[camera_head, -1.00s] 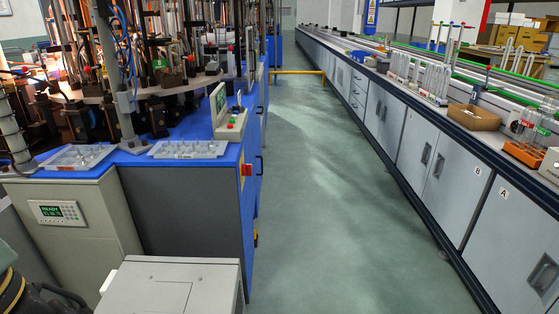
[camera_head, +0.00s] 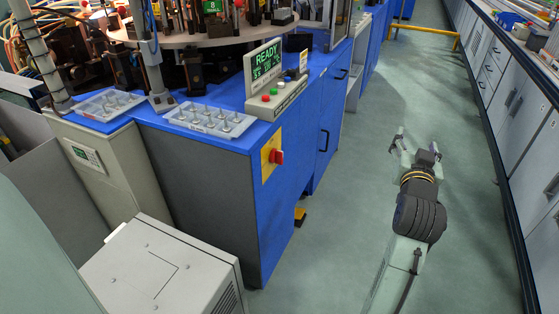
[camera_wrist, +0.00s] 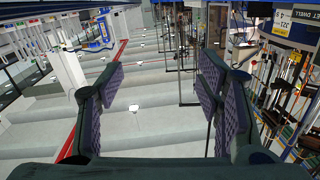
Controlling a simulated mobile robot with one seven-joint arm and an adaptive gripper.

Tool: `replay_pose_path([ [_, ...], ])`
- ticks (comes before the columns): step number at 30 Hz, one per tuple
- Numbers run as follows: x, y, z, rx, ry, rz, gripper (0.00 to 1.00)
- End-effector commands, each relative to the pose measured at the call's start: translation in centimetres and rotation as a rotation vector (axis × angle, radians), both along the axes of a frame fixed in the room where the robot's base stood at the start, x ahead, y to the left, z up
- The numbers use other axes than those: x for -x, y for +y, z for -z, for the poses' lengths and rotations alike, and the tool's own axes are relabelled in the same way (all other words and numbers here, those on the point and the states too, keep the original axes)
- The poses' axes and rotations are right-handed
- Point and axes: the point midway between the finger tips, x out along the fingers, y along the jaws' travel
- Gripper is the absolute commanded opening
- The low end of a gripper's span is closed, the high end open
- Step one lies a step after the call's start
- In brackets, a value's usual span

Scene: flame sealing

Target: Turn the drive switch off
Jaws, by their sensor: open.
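A red rotary switch (camera_head: 276,157) on a yellow plate is on the side of the blue machine cabinet (camera_head: 215,190). On the cabinet top is a control console (camera_head: 272,98) with red and green buttons and a screen reading READY. No label that I can read tells which control is the drive switch. My gripper (camera_head: 416,147) is over the aisle, right of the cabinet and apart from it. The wrist view shows its two fingers (camera_wrist: 160,92) wide apart with nothing between them.
A clear tray of small parts (camera_head: 212,120) lies on the cabinet's edge, left of the console. A pale box (camera_head: 155,270) stands in front. The green aisle floor (camera_head: 350,190) is open between the machine and the grey cupboards (camera_head: 520,110).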

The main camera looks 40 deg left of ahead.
Motion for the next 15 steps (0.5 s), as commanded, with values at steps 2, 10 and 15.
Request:
replay_pose_path([
  [2, -3.0, -0.3, 6.3, -0.071, 0.219, -0.072, 0.60],
  [10, -1.3, 12.5, 15.2, -0.410, 0.775, -0.596, 0.60],
  [15, 3.4, 18.4, 15.4, -0.623, 1.099, -0.924, 0.60],
])
